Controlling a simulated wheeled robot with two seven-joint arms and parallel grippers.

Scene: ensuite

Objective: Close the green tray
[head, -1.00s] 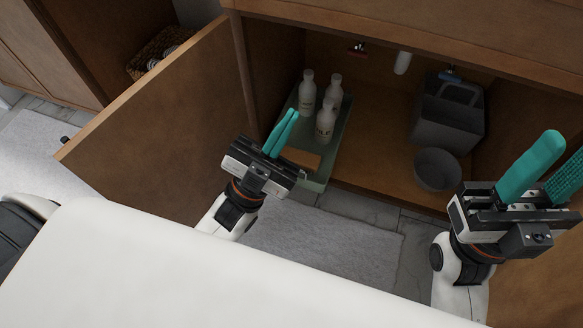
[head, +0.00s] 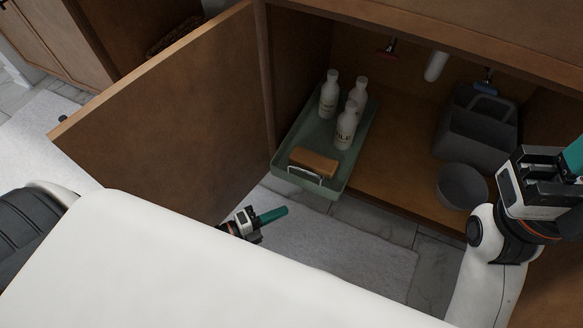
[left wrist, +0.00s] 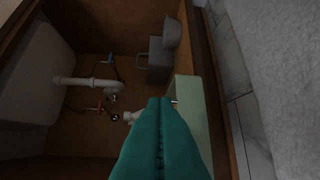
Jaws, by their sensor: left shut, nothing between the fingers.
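The green tray (head: 352,172) sits at the left side of the open cabinet in the head view. Its front end, with a pale metal handle (head: 304,172), sticks out past the cabinet floor's front edge. It holds several white bottles (head: 345,128) and a brown block (head: 314,162). My left gripper (head: 286,210) is shut and empty, in front of the tray and apart from it. In the left wrist view, its teal fingers are pressed together and hide part of the tray (left wrist: 190,105). My right gripper (head: 574,155) is cut off by the right edge; its opening is unclear.
The open cabinet door (head: 170,110) stands left of the tray. A grey bowl (head: 462,186) and a dark grey caddy (head: 476,130) stand at the right on the cabinet floor (head: 400,165). A pale mat (head: 335,250) lies on the floor in front.

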